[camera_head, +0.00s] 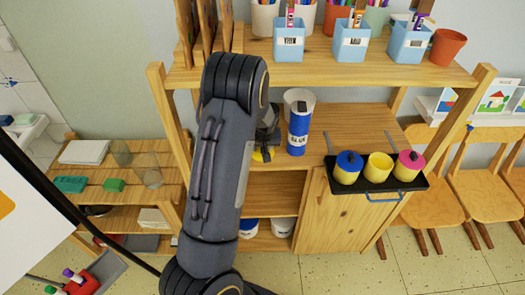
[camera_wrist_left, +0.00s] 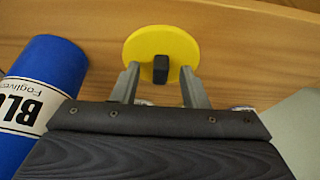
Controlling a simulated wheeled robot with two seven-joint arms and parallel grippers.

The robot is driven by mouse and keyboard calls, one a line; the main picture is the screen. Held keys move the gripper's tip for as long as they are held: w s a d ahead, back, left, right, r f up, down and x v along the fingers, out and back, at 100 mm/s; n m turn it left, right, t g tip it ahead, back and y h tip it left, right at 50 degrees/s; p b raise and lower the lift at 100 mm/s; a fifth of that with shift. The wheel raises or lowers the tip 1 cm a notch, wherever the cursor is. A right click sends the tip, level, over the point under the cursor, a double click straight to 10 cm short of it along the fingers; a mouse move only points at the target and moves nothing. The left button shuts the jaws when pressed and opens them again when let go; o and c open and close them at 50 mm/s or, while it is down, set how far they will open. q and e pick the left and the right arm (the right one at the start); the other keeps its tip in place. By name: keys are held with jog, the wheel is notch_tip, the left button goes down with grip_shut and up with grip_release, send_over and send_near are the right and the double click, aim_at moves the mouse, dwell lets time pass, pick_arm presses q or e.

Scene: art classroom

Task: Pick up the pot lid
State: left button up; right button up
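The pot lid is a flat yellow disc (camera_wrist_left: 160,36) with a black block knob (camera_wrist_left: 161,70), lying on the wooden shelf in the left wrist view. In the head view a small part of the yellow lid (camera_head: 258,156) shows beside my arm, which hides much of it. My left gripper (camera_wrist_left: 160,76) is open, with one finger on each side of the knob and a gap on both sides. Three pots stand on a black tray: one with a blue lid (camera_head: 347,167), a yellow one with no knob visible (camera_head: 377,168), and one with a pink lid (camera_head: 410,164).
A blue bottle (camera_head: 299,134) stands close to the right of my left gripper; it is at the left edge of the wrist view (camera_wrist_left: 40,95). A pale container (camera_head: 297,97) is behind it. Above is a wooden shelf (camera_head: 335,75) with pen cups. Shelf space right of the bottle is clear.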

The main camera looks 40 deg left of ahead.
pick_arm(q)
grip_shut()
jog(key=shift+r, duration=0.15)
